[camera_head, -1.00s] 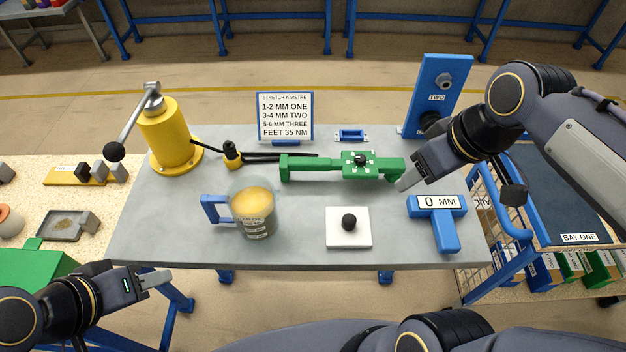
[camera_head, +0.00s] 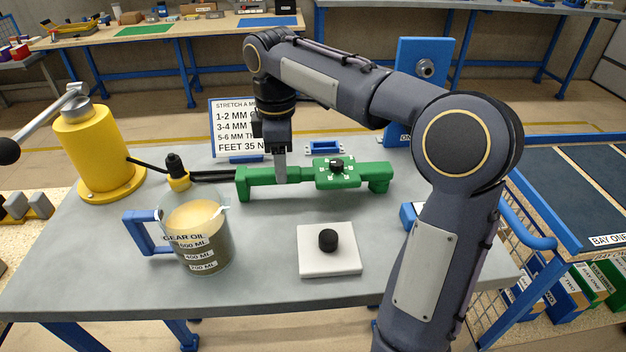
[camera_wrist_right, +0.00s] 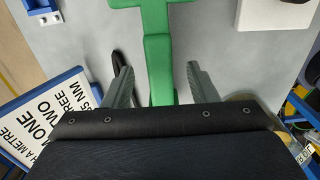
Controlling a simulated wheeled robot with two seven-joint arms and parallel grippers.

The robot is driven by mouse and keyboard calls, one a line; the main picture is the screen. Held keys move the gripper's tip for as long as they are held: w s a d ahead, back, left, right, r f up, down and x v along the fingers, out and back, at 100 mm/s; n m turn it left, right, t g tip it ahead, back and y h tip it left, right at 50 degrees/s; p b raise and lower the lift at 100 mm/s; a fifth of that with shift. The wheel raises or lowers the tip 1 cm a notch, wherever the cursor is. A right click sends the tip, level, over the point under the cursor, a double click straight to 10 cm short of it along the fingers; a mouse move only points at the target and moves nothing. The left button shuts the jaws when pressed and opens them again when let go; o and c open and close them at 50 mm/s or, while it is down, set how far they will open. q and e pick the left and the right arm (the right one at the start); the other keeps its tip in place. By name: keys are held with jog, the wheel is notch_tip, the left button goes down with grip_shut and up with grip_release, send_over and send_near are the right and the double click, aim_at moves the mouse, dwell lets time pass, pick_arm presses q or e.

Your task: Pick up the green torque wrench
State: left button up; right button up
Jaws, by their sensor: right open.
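The green torque wrench (camera_head: 328,176) lies across the grey bench in the head view, its handle end to the left and a black knob on its wider middle block. My right gripper (camera_head: 280,168) points down at the wrench's narrow handle section. In the right wrist view the green handle (camera_wrist_right: 158,65) runs between the two spread fingers of my right gripper (camera_wrist_right: 157,85), with gaps on both sides. The gripper is open and holds nothing. My left gripper is not in view.
A sign (camera_head: 228,120) stands close behind the wrench. A gear oil jug (camera_head: 200,240) and a white block with a black knob (camera_head: 329,262) stand in front. A yellow pump (camera_head: 95,150) is at left. My right arm partly hides the blue gauge (camera_head: 408,215).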

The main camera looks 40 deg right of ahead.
notch_tip(320, 180, down, 4)
jog(key=shift+d+f+b, duration=0.1)
jog(key=shift+b, duration=0.45)
grip_shut()
